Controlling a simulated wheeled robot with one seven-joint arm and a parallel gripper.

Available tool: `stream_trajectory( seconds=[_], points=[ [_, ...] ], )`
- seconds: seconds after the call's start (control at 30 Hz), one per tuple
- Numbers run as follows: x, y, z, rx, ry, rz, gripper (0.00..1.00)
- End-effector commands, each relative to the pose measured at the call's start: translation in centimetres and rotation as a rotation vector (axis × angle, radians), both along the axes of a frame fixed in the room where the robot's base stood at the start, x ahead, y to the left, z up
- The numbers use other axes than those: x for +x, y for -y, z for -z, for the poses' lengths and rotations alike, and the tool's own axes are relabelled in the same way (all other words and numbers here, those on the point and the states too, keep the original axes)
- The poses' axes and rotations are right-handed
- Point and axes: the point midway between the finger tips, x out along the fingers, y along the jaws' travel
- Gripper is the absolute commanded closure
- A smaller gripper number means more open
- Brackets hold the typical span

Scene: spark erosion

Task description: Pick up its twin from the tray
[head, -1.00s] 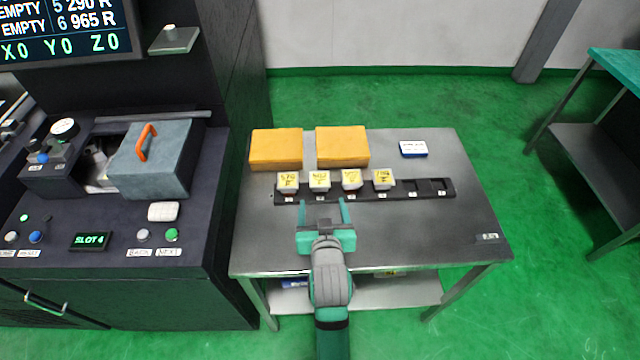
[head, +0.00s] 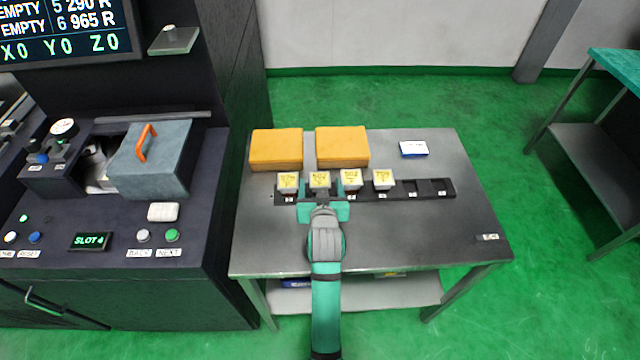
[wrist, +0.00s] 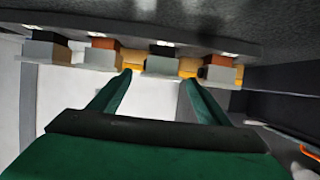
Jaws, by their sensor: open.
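A long black tray (head: 467,189) lies on the metal table. The label print is too small to read surely. My gripper (head: 321,187) is open, its fingers either side of the second block. In the wrist view, which looks upside down, the fingertips (wrist: 157,78) flank that block (wrist: 161,65). I cannot tell whether either finger touches it.
The two right tray slots are empty. Two orange-yellow boxes (head: 276,148) (head: 342,145) stand close behind the tray. A small blue-and-white box (head: 413,149) lies at the back right. The machine with a grey, orange-handled box (head: 155,165) is on the left.

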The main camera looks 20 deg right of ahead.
Motion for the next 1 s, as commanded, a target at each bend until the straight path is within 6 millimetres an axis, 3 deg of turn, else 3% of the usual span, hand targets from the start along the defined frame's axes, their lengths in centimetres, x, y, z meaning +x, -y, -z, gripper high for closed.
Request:
stream_trajectory(
  seconds=[0.37, 0.5, 0.6, 1.0],
  points=[
    [0.88, 0.43, 0.41, -0.001, 0.0, 0.002, 0.32],
    [0.88, 0.42, 0.41, -0.001, 0.0, 0.002, 0.66],
    [0.89, 0.4, 0.3, -0.001, 0.002, 0.001, 0.84],
    [0.9, 0.43, -0.55, -0.002, 0.004, 0.002, 0.84]
  ],
)
